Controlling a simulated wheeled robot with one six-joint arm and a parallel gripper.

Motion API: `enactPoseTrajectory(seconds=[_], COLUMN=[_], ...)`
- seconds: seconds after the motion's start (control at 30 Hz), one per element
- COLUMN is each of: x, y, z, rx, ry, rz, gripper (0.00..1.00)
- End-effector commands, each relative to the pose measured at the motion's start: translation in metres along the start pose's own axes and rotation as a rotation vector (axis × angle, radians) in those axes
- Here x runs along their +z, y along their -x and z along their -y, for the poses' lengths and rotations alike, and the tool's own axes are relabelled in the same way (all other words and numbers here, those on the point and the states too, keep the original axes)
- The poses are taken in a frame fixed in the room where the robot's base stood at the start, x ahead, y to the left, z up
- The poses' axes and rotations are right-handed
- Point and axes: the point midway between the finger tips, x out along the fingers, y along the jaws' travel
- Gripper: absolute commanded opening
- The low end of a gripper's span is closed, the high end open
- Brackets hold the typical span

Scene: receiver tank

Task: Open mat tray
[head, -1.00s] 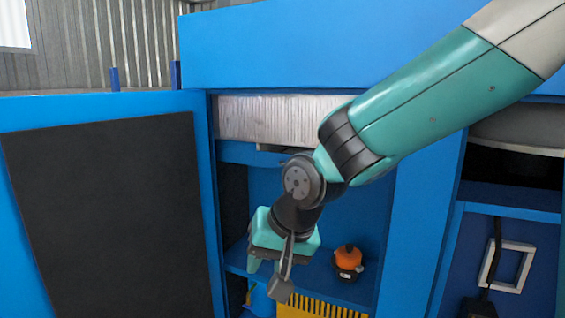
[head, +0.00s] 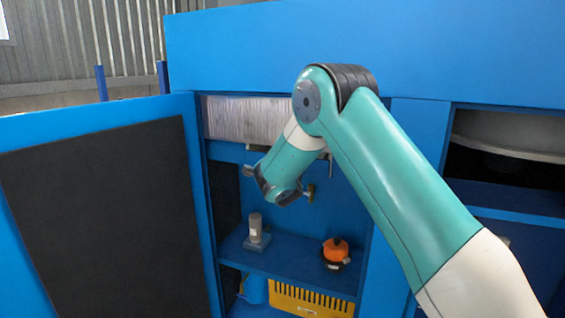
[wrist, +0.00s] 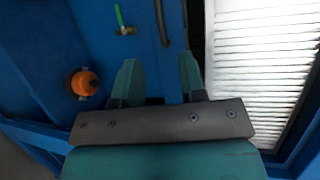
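A pale, finely ribbed panel (head: 245,118), which looks like the mat tray, sits in the upper opening of the blue cabinet. In the wrist view the ribbed surface (wrist: 262,62) fills the right side. A dark bar (wrist: 162,22), possibly its handle, lies between the ribbed panel and the green-handled valve, ahead of the fingers. My gripper (wrist: 158,75) is open, with nothing seen between its two teal fingers. The tray looks closed in the cabinet.
An orange-and-black device (head: 336,252) and a grey cylinder on a base (head: 256,232) stand on the shelf below. A green-handled valve (wrist: 122,20) is near the fingers. A yellow slotted box (head: 308,300) is lower down. The cabinet door (head: 100,215) stands open at left.

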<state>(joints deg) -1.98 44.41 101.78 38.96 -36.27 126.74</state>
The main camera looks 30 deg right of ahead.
Motion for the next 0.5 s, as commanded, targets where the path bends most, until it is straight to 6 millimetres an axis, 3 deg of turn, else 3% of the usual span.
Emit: enactPoseTrajectory(seconds=[0.2, 0.5], x=[-0.001, 0.000], y=[-0.049, -0.101], z=[0.004, 0.002], rx=[0.003, 0.002], ry=[0.000, 0.000], rz=[-0.003, -0.001], gripper=[0.38, 0.38])
